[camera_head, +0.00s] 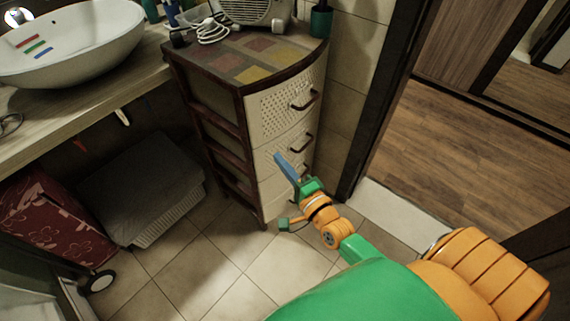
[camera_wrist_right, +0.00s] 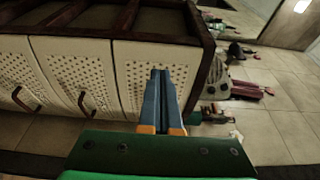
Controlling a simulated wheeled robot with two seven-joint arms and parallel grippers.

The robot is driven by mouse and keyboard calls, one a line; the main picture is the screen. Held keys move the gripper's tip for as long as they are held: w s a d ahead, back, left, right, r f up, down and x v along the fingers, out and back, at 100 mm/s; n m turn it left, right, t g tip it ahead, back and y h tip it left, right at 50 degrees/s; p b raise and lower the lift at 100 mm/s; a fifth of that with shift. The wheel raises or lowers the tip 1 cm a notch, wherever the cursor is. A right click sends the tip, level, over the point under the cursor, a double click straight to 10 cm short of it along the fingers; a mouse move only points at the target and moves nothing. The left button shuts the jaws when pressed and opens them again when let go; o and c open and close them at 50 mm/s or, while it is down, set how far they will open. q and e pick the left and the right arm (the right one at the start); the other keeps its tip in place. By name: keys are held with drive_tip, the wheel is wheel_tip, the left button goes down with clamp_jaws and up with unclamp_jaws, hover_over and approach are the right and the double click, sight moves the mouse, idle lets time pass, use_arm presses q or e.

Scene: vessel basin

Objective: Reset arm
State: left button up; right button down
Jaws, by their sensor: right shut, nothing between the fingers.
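My right gripper (camera_head: 284,162) reaches in from the lower right in the head view, in front of the drawer cabinet (camera_head: 250,85). Its blue fingers point up and to the left. In the right wrist view the two fingers of the right gripper (camera_wrist_right: 159,75) lie together, shut with nothing between them. The perforated drawer fronts (camera_wrist_right: 70,75) of the cabinet fill the left and middle of that view. Whether the fingers touch the cabinet I cannot tell. My left gripper is in neither view.
A white basin (camera_head: 85,45) stands on a wooden counter (camera_head: 85,115) at the left. Below are a grey-lidded basket (camera_head: 140,185) and a red patterned bag (camera_head: 50,220). A doorway with a wooden floor (camera_head: 470,150) opens at the right. Tiled floor (camera_head: 200,260) is clear in front.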

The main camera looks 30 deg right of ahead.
drive_tip(key=s+f+n+g+p, duration=0.1)
drive_tip(key=s+f+n+g, duration=0.35)
drive_tip(key=f, duration=0.45)
drive_tip(key=s+f+n+g, duration=0.3)
drive_tip(key=s+f+n, duration=0.15)
drive_tip(key=f, duration=0.55)
drive_tip(key=s+f+n+g, duration=0.4)
drive_tip(key=s+f+n, duration=0.1)
drive_tip(key=s, duration=0.7)
drive_tip(key=s+f+n+g+h+p, duration=0.1)
drive_tip(key=s+f+n+g, duration=0.4)
drive_tip(key=s, duration=0.8)
wheel_tip(320, 180, down, 4)
drive_tip(key=shift+s+a+r+n+h, duration=0.15)
drive_tip(key=shift+s+r+n+h, duration=0.05)
drive_tip(key=shift+s+n+h, duration=0.1)
drive_tip(key=shift+g, duration=0.25)
